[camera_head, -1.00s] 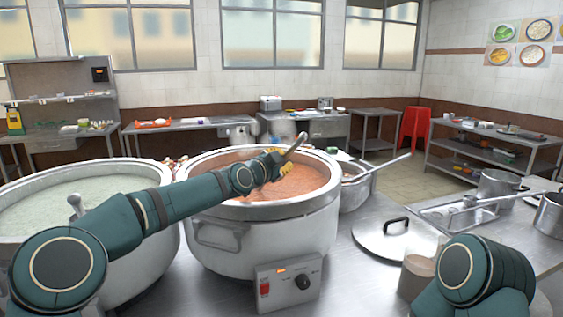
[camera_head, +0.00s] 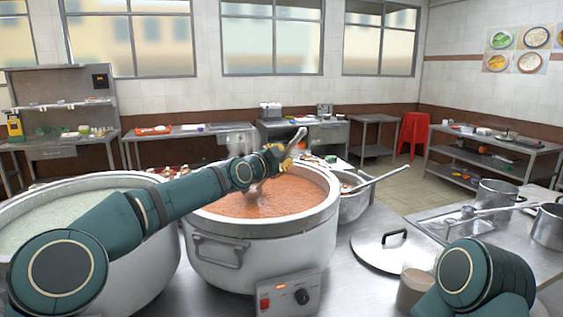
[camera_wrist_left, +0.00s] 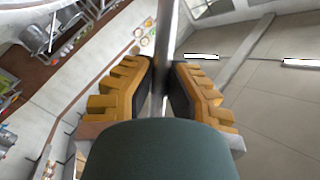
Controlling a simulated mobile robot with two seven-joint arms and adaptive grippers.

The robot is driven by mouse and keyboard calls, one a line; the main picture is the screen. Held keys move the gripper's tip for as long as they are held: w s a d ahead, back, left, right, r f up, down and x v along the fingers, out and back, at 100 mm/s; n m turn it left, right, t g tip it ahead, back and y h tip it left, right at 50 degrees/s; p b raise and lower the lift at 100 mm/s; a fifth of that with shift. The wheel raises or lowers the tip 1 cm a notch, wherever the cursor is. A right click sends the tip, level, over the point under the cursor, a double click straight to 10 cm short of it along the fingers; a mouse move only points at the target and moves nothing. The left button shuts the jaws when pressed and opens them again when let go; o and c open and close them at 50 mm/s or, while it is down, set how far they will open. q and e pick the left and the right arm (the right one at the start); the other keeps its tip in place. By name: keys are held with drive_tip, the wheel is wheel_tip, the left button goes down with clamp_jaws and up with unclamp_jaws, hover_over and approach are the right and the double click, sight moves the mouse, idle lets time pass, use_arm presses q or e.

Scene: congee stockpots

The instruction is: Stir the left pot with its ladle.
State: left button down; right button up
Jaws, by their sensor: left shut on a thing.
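The large pot at left (camera_head: 150,262) holds pale green-white congee. The large pot beside it, in the middle (camera_head: 215,262), holds orange-red congee (camera_head: 300,190). My left gripper (camera_head: 280,160) is above the orange-red congee. It is shut on a metal ladle (camera_head: 297,137), whose handle end sticks up above the fingers. The ladle's shaft slants down toward the orange-red congee; its bowl is not visible. In the left wrist view the ladle shaft (camera_wrist_left: 168,35) runs between the yellow fingers (camera_wrist_left: 162,88). My left arm crosses over the pale pot and hides part of it. My right gripper is out of view.
A smaller pot with a long-handled ladle (camera_head: 383,177) stands right of the middle pot. A flat lid (camera_head: 385,257) lies on the counter, with a beaker (camera_head: 412,288) in front. A control box (camera_head: 290,293) stands at the middle pot's front. More pots stand at right.

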use_arm(q)
drive_tip(key=shift+r+p, duration=1.7)
drive_tip(key=shift+r, duration=1.1)
drive_tip(key=shift+r+p, duration=1.8)
drive_tip(key=shift+r, duration=0.65)
drive_tip(key=shift+f+m+b, duration=0.15)
drive_tip(key=shift+m+b, duration=0.55)
drive_tip(key=shift+b, duration=0.1)
drive_tip(key=shift+m+t, duration=0.3)
drive_tip(key=shift+m, duration=0.1)
